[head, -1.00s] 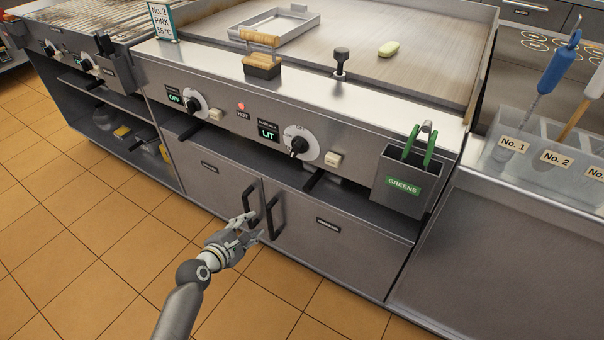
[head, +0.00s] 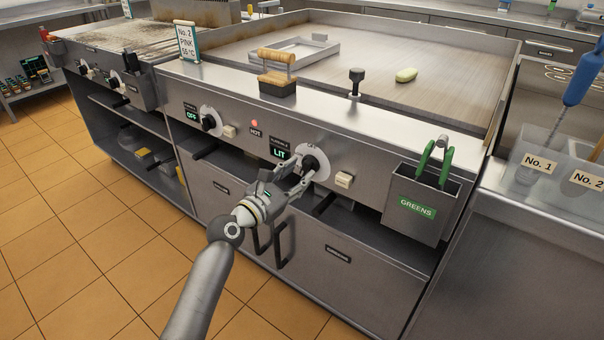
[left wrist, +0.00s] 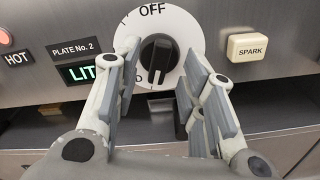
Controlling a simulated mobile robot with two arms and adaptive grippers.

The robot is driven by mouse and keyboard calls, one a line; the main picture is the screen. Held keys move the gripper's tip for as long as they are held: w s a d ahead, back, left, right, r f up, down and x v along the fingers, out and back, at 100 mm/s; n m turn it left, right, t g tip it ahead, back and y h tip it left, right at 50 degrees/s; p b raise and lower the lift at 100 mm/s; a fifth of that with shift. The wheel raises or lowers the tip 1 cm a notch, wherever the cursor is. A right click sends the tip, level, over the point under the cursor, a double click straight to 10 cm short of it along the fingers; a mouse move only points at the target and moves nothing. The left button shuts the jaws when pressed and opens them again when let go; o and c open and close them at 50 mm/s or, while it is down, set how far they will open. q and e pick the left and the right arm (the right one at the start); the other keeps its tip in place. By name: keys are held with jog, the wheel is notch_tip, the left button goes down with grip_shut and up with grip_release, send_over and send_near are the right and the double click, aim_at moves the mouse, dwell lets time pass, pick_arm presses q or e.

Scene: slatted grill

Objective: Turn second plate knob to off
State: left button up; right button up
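The second plate knob (left wrist: 159,60) is black on a white dial and sits between my left gripper's fingers in the left wrist view. Its dial has OFF marked at the top, and the knob's white line points downward. The Plate No. 2 display (left wrist: 84,72) beside it reads LIT, partly covered by a finger. In the head view the knob (head: 309,163) is right at the fingertips. My left gripper (head: 294,178) is open, with one finger on each side of the knob; I cannot tell whether they touch it. My right gripper is not in view.
A cream SPARK button (left wrist: 247,46) is right of the dial. The first plate knob (head: 209,122) is further left, its display reading OFF. A GREENS holder (head: 417,207) with green tongs hangs at the right of the panel. A shelf opening lies under the panel.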

pick_arm(q)
jog(key=shift+x, duration=1.3)
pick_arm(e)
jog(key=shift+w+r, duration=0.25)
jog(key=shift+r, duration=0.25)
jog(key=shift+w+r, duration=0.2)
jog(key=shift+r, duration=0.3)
pick_arm(q)
grip_shut()
